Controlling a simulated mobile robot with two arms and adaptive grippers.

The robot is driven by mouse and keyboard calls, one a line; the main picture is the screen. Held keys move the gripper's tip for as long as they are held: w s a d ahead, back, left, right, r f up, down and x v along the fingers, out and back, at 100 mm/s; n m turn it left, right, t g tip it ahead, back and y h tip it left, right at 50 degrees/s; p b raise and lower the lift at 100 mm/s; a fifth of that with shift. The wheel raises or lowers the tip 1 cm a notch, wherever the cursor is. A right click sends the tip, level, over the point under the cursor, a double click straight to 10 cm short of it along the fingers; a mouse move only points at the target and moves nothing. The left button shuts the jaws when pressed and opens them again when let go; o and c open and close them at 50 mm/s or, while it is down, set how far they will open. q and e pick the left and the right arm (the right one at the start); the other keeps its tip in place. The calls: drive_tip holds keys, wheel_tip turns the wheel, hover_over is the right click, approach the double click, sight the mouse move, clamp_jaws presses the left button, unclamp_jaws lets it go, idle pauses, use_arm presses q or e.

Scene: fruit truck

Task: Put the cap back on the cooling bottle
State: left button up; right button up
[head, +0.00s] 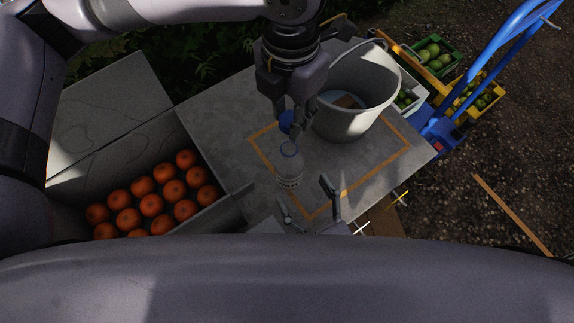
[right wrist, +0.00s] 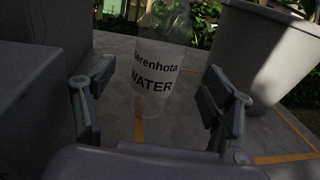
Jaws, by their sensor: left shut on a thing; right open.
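The clear bottle (head: 289,168) with a blue ring at its open neck stands upright on the grey table (head: 215,110). In the right wrist view the bottle (right wrist: 157,75) shows a white label reading "WATER"; its top is out of that view. My left gripper (head: 293,122) is shut on the blue cap (head: 287,122) and holds it just above and behind the bottle's neck, apart from it. My right gripper (head: 310,203) is open in front of the bottle. In the right wrist view its fingers (right wrist: 163,100) stand on either side of the bottle, not touching it.
A cardboard box (head: 150,130) of oranges is at the left. A blue hand truck (head: 490,60) and crates of green fruit (head: 458,62) are at the right.

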sight(288, 167)
drive_tip(key=shift+x, duration=3.8)
drive_tip(key=c, duration=1.8)
use_arm(q)
drive_tip(key=shift+f, duration=2.55)
drive_tip(key=shift+f, duration=0.1)
drive_tip(key=shift+f, duration=0.8)
drive_tip(key=shift+f, duration=0.55)
use_arm(e)
clamp_jaws()
